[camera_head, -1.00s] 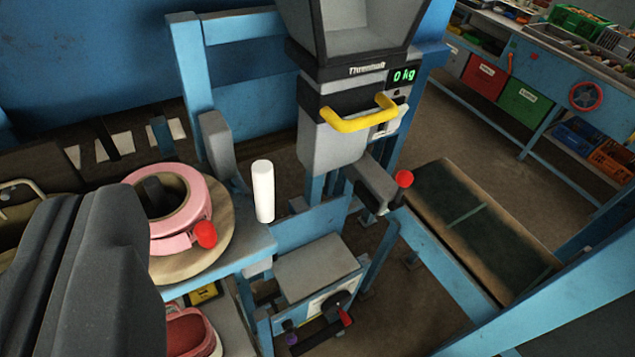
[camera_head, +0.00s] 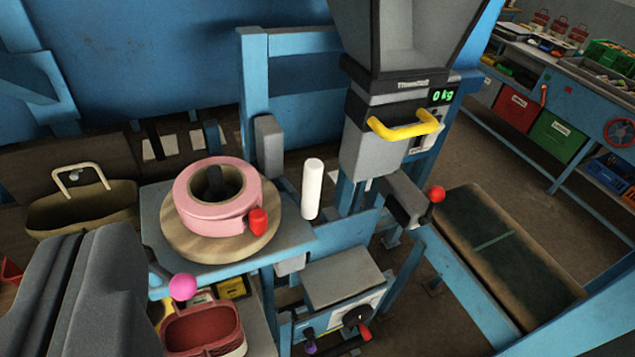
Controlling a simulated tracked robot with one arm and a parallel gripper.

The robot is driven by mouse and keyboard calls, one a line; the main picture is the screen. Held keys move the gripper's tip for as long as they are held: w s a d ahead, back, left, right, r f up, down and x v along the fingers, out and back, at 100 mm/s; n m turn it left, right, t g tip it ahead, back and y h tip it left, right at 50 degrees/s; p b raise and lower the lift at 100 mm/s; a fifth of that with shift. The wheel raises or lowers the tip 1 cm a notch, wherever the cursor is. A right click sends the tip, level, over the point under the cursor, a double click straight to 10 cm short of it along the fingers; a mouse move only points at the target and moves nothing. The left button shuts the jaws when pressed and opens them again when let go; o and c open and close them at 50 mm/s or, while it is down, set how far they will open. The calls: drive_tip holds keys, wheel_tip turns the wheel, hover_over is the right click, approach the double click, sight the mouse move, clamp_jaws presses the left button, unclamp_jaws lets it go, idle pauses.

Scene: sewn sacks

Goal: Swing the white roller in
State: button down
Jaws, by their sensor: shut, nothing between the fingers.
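The white roller (camera_head: 312,189) stands upright near the middle of the view, at the right edge of the blue bench and in front of the blue frame. It is right of the pink ring (camera_head: 215,190), which lies on a round wooden disc (camera_head: 180,245). My gripper (camera_head: 110,290) shows as a dark grey shape at the lower left, well apart from the roller. It is shut and empty. Its fingertips are hard to make out.
A grey hopper machine with a yellow handle (camera_head: 403,127) and a display reading 0 kg stands behind right. A red knob (camera_head: 437,194) juts out beside it. A pink ball (camera_head: 183,287) and a red basket (camera_head: 203,332) are low near my gripper. A belt (camera_head: 510,250) lies right.

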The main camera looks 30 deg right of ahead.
drive_tip(key=shift+a, duration=0.1)
drive_tip(key=w+d+f+m+g+y+p, duration=0.2)
drive_tip(key=w+d+f, duration=0.25)
drive_tip(key=f, duration=0.35)
drive_tip(key=w+d+f+m+g+y+p, duration=0.1)
drive_tip(key=w+d+f+m+y, duration=0.25)
drive_tip(key=w+f, duration=0.3)
drive_tip(key=w+d+f+m+t+p, duration=0.15)
drive_tip(key=d+f+m, duration=0.25)
drive_tip(key=d, duration=0.6)
drive_tip(key=d+f+m+t+p, duration=0.25)
drive_tip(key=d+m, duration=0.25)
drive_tip(key=d, duration=0.5)
drive_tip(key=w+a+p, duration=0.1)
drive_tip(key=w+a, duration=0.6)
drive_tip(key=w, duration=0.2)
drive_tip(key=shift+a+f+t+y+p, duration=0.3)
drive_tip(key=shift+a+f+y, duration=0.05)
drive_tip(key=shift+a+f, duration=0.1)
drive_tip(key=shift+d+f+b, duration=0.1)
drive_tip(key=shift+b, duration=0.55)
